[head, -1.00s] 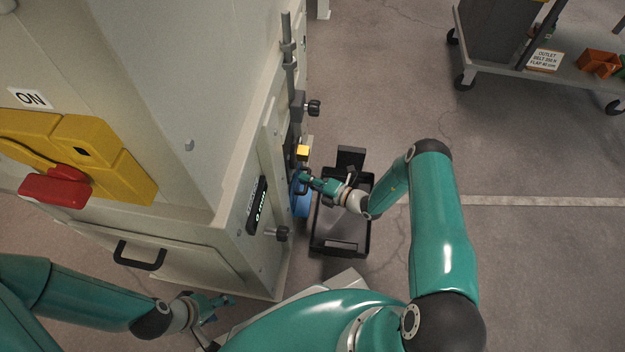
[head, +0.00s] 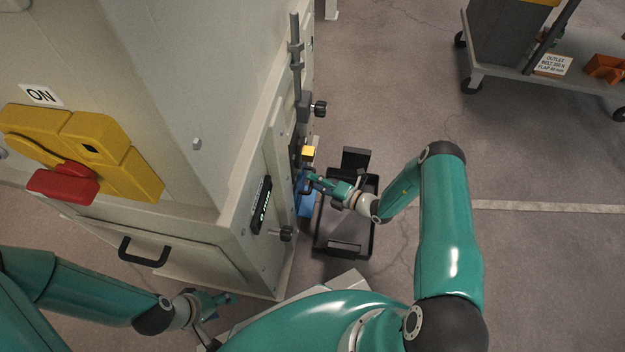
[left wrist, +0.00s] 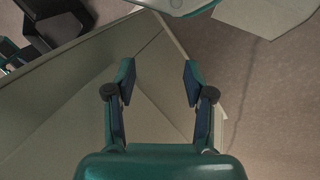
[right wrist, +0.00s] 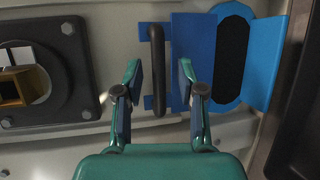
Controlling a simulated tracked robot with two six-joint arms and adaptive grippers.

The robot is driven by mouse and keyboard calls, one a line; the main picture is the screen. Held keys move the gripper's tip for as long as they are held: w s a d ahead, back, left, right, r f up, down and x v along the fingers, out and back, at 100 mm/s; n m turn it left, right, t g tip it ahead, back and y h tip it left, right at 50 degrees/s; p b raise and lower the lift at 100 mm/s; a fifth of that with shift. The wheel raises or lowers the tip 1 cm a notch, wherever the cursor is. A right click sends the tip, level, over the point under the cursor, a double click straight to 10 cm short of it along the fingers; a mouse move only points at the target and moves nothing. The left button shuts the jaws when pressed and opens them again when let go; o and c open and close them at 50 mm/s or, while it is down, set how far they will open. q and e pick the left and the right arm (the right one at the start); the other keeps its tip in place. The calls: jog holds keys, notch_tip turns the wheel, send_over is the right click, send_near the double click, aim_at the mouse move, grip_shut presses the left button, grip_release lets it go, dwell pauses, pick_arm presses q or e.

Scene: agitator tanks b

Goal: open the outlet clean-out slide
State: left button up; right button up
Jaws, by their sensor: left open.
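The clean-out slide shows in the right wrist view as blue plates (right wrist: 188,32) with an upright black bar handle (right wrist: 157,62) at their left. To the right is a blue surround (right wrist: 262,62) with a dark oval slot. In the head view the blue part (head: 306,207) is low on the machine's side, partly hidden by my right gripper (head: 309,184). In the right wrist view my right gripper (right wrist: 160,82) has its fingers either side of the handle, with gaps visible. My left gripper (head: 230,299) is open and empty at the machine's front; it also shows in the left wrist view (left wrist: 158,82).
A black tray (head: 372,240) lies on the floor below the blue part. A black flange with a square port (right wrist: 68,100) is left of the handle. Knobs (head: 319,108) protrude from the machine's side. A cart (head: 490,76) stands at the upper right; floor between is clear.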

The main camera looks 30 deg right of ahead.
jog(key=v, duration=1)
jog(key=shift+s, duration=0.1)
